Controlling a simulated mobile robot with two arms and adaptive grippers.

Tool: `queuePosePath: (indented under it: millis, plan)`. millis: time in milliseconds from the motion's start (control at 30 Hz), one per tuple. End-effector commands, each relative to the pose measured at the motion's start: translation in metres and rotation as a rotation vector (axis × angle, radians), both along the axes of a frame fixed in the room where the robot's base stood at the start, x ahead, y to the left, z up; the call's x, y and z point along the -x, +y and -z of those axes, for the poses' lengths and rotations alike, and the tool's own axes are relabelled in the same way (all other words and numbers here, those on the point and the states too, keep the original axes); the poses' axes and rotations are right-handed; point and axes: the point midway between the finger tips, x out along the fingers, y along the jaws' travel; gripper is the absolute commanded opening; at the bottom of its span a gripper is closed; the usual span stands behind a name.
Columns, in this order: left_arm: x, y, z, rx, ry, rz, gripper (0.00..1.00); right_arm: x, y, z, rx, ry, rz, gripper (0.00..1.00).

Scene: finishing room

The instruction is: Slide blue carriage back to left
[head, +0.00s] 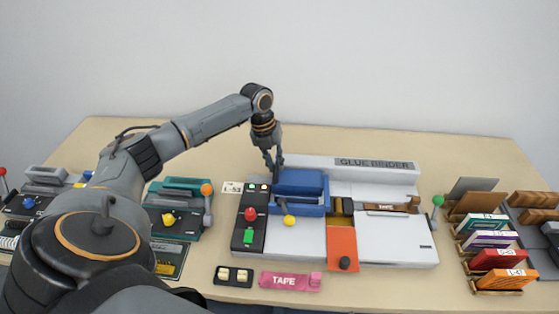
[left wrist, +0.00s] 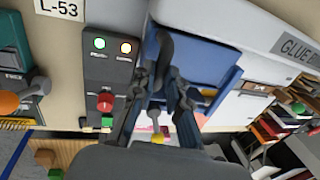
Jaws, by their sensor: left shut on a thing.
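The blue carriage (head: 302,184), an open box-like part, sits at the left part of the grey glue binder (head: 372,175). A yellow knob (head: 288,220) stands at its front. My left gripper (head: 273,172) reaches down to the carriage's back left edge and is shut on the carriage. In the left wrist view the fingers (left wrist: 164,72) lie over the blue carriage (left wrist: 205,65); the exact contact is partly hidden by the fingers. My right gripper is not in view.
Left of the carriage is a black control panel (head: 249,220) with a red knob and green button. An orange plate (head: 342,249) lies to the right. A pink tape block (head: 287,281) lies in front. Racks of coloured books (head: 496,258) stand far right.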

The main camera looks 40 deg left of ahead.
Motion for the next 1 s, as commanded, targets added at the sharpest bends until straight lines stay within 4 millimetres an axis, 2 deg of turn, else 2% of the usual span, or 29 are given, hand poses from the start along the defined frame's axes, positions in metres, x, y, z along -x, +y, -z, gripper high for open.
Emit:
queuePosePath:
  millis: [167, 200, 267, 300, 667, 767, 1000]
  plan:
    - [0.0, 0.004, -0.001, -0.008, 0.0, -0.005, 0.0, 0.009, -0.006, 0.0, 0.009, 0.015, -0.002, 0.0]
    - [0.0, 0.004, -0.001, -0.008, 0.0, -0.005, 0.23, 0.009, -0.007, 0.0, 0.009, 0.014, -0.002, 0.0]
    - [0.0, 0.004, -0.001, -0.008, 0.0, -0.005, 0.35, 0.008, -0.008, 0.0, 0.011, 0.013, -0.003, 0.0]
    - [0.0, 0.004, -0.001, -0.007, 0.001, -0.005, 0.37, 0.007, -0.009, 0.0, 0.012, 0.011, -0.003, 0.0]
    - [0.0, 0.003, -0.005, -0.005, -0.002, -0.004, 0.37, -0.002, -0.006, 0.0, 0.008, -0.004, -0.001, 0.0]
    - [0.001, 0.005, -0.018, -0.006, -0.003, -0.003, 0.37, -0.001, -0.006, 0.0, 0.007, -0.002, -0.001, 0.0]
    - [0.007, 0.015, -0.068, -0.006, -0.004, -0.005, 0.37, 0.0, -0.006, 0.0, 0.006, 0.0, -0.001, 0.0]
